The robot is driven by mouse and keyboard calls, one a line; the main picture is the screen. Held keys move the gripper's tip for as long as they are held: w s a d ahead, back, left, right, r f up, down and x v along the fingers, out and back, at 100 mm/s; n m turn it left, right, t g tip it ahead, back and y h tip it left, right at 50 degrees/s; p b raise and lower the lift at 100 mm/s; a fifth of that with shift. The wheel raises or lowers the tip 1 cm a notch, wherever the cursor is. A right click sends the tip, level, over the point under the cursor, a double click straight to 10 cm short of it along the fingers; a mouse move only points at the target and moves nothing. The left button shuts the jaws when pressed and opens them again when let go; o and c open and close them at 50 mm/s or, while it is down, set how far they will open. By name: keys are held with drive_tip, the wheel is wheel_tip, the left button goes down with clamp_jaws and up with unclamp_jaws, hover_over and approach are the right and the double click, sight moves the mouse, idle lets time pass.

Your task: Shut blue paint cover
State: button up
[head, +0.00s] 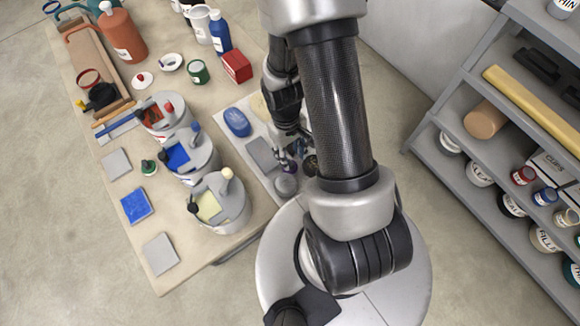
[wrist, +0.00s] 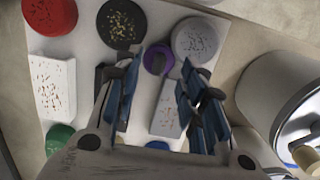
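The blue paint pot (head: 203,163) is a grey round container, the middle one of three in a row on the table. Blue paint (head: 178,156) shows through an opening in its top. A blue-tipped knob stands at its back and a dark knob at its left. I cannot clearly make out its cover. My gripper (head: 290,158) is to the right of the pots, over a pale tray (head: 234,121) and partly hidden by my arm. In the wrist view my gripper (wrist: 158,92) is open, with nothing between its fingers. A grey pot (wrist: 275,90) stands at the right edge there; I cannot tell which one.
The red paint pot (head: 178,125) stands behind the blue one and the yellow paint pot (head: 232,213) in front. Flat pads, including a blue one (head: 137,205), lie left. Bottles and a red box (head: 237,67) stand further back. A grey shelf (head: 425,128) is right.

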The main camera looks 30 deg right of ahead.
sight(290, 163)
drive_tip(key=f+b, duration=0.1)
drive_tip(key=f, duration=0.1)
drive_tip(key=f+b, duration=0.1)
drive_tip(key=f, duration=0.2)
drive_tip(key=shift+w+a+f, duration=0.1)
drive_tip(key=shift+w, duration=0.1)
drive_tip(key=shift+c, duration=0.2)
drive_tip(key=shift+s, duration=0.1)
clamp_jaws()
